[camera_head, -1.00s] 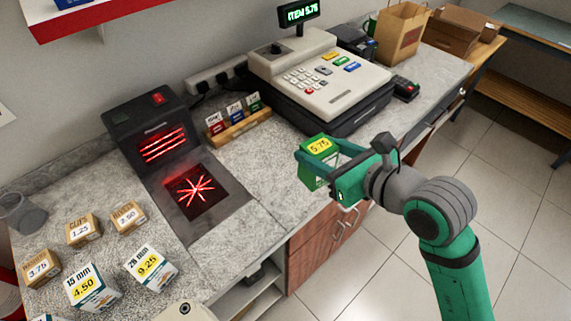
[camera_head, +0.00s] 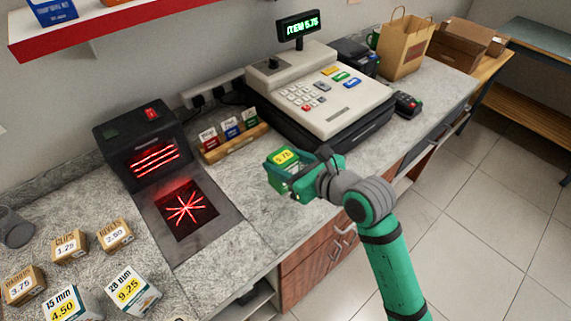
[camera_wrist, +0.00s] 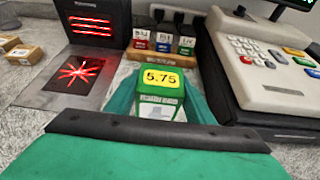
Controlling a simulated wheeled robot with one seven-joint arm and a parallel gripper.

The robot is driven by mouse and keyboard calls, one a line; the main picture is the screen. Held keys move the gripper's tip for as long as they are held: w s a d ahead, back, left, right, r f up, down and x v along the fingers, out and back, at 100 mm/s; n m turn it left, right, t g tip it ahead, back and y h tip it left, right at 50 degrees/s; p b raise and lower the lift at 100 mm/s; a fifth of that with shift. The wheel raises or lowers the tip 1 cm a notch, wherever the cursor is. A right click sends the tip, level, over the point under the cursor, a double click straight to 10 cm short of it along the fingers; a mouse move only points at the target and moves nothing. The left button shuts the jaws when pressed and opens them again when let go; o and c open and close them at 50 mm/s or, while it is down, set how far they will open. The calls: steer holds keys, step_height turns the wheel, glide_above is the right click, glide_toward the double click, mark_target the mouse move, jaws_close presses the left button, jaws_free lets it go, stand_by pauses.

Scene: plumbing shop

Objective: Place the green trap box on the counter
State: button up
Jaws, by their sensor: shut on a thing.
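The green trap box (camera_head: 283,157) has a yellow 5.75 label on top. My gripper (camera_head: 287,175) is shut on it and holds it upright over the front part of the speckled counter (camera_head: 237,195), in front of the cash register. In the wrist view the box (camera_wrist: 161,92) sits between my green fingers, its white-printed front facing the camera. Whether its base touches the counter cannot be told, as my gripper hides it.
A scanner with red beams (camera_head: 150,150) and its glass plate (camera_head: 187,208) lie to the left. Several small priced boxes stand at the front left. A card rack (camera_head: 235,140) stands behind the box. The cash register (camera_head: 330,100) is at the back right, displaying ITEM 5.75.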

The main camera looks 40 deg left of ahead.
steer(key=shift+w+a+f, duration=0.35)
steer(key=shift+f, duration=0.3)
steer(key=f, duration=0.3)
steer(key=shift+w+a, duration=0.2)
steer(key=shift+w, duration=0.15)
steer(key=shift+d+f, duration=0.15)
steer(key=shift+f, duration=0.1)
steer(key=shift+s+a+f, duration=0.15)
steer(key=shift+s+a, duration=0.05)
steer(key=shift+s, duration=0.05)
steer(key=o, duration=1.2)
steer(key=shift+d, duration=0.1)
steer(key=shift+w+d+r, duration=0.1)
steer(key=shift+d+r, duration=0.05)
steer(key=shift+r, duration=0.05)
steer(key=v, duration=1.1)
steer(key=shift+d+r, duration=0.15)
steer(key=shift+d, duration=0.15)
